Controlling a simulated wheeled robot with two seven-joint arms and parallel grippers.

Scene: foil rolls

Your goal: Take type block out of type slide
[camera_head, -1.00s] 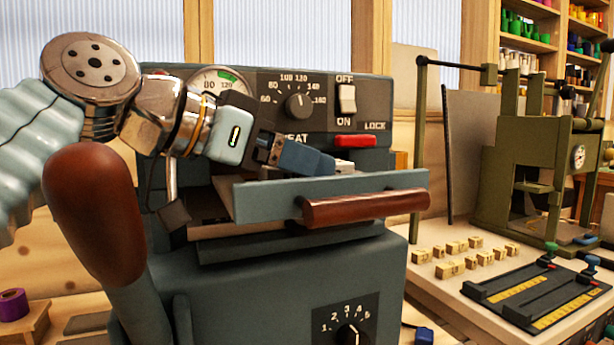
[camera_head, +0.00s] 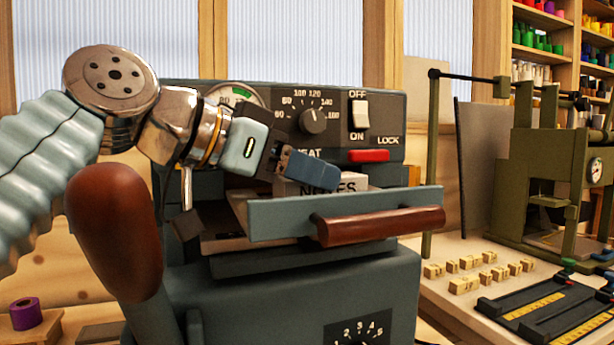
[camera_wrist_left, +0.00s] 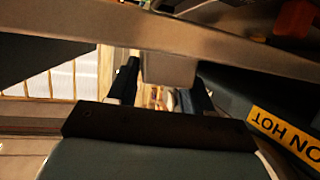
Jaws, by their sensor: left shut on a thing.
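The type block (camera_head: 347,184) is pale grey, with dark lettering on its front that reads like "NOTES", partly covered by a finger. It shows above the front panel of the type slide (camera_head: 285,217), a grey drawer pulled out of the machine with a brown wooden handle (camera_head: 381,226). The panel's edge hides the lowest part of the lettering. My left gripper (camera_head: 314,173) is shut on the block from above. In the left wrist view the block (camera_wrist_left: 168,68) sits between the two dark fingers. My right gripper is in neither view.
Behind the slide stands the machine's control panel with a heat dial (camera_head: 313,121), white switch (camera_head: 360,114) and red lock lever (camera_head: 368,156). A large brown-knobbed lever (camera_head: 118,232) stands at front left. Small letter blocks (camera_head: 465,285) and a green press (camera_head: 540,185) are at right.

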